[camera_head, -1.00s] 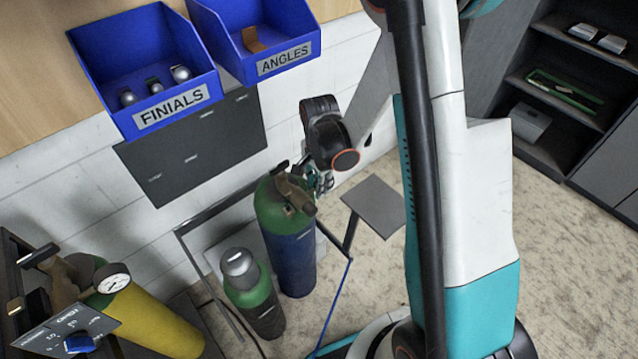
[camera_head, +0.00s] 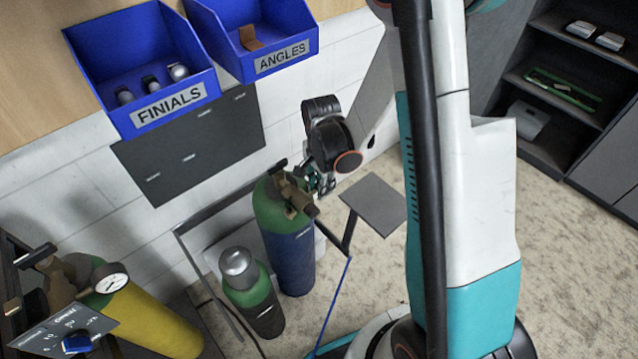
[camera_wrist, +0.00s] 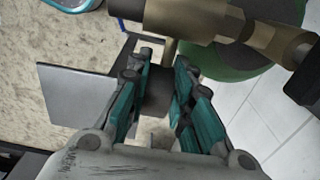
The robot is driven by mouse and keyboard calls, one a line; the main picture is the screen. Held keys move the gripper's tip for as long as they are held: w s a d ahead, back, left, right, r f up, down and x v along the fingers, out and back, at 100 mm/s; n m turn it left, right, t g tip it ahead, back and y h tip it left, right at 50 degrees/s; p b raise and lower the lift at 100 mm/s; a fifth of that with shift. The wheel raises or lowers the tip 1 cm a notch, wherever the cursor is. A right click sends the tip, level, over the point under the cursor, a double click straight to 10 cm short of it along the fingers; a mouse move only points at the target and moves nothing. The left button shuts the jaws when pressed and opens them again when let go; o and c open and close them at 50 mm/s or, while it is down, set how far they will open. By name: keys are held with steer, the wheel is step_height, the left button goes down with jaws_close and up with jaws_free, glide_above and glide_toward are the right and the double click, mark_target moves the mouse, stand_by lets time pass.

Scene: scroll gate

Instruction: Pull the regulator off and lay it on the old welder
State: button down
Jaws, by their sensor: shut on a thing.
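The regulator (camera_head: 297,198) is a brass fitting on top of a green-and-blue gas cylinder (camera_head: 290,255). In the wrist view its brass body (camera_wrist: 190,18) crosses the top, above the cylinder's green shoulder. My gripper (camera_head: 322,182) is at the right side of this fitting. In the wrist view my teal fingers (camera_wrist: 160,75) are shut on a dark block (camera_wrist: 157,93) beside a short brass stem; it looks like part of the regulator, though the joint is partly hidden. A dark machine with a knobbed panel (camera_head: 60,328), probably the old welder, is at lower left.
A small green cylinder (camera_head: 252,297) stands beside the tall one. A grey plate on a post (camera_head: 375,204) is close right of my gripper. Blue bins (camera_head: 145,65) hang above.

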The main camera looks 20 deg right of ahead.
steer(key=shift+s+d, duration=0.15)
steer(key=shift+s, duration=0.45)
steer(key=shift+s+d, duration=0.15)
steer(key=shift+s, duration=0.2)
steer(key=shift+s+d+b, duration=0.1)
steer(key=shift+s+b, duration=0.2)
steer(key=shift+s, duration=0.05)
steer(key=shift+s+d, duration=0.1)
steer(key=shift+s, duration=0.2)
